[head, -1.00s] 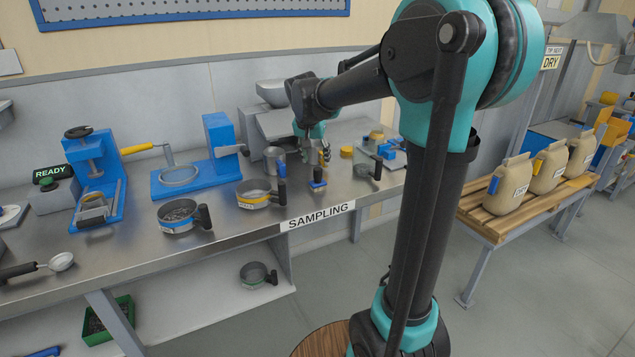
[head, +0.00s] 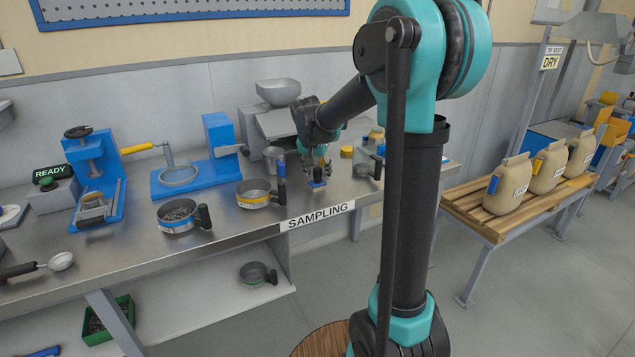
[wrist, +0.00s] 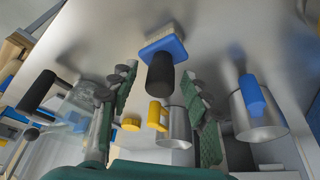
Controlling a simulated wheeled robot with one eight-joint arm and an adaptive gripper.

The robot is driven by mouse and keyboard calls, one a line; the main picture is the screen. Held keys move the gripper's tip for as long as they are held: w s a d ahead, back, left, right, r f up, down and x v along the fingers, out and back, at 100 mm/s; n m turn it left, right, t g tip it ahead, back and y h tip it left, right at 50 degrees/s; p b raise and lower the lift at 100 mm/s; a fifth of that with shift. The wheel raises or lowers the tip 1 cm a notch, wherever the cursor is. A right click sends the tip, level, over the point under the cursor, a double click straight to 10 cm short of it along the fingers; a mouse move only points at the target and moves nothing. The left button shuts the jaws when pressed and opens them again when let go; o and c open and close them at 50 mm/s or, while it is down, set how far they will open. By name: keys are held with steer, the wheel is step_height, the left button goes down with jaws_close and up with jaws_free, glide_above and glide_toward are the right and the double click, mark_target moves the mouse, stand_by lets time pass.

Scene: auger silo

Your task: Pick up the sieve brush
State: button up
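The sieve brush (head: 317,184) stands near the front edge of the steel bench, with a blue block and a black handle. In the wrist view its blue block (wrist: 164,47) has pale bristles at the far side, and the black handle points toward me. My gripper (head: 320,170) is just above the brush, overlapping its handle in the head view. In the wrist view my gripper (wrist: 162,80) is open, with the handle end showing between its fingertips. A gap shows on both sides, and I cannot tell how deep the handle sits.
A yellow-banded sieve (head: 257,194) and a blue-handled metal cup (wrist: 262,112) stand to one side. A clear jar (head: 366,163) with a black handle is close on the right. A yellow lid (head: 346,152) lies behind.

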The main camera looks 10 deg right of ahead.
jaws_close()
step_height(320, 180, up, 20)
stand_by(0.8)
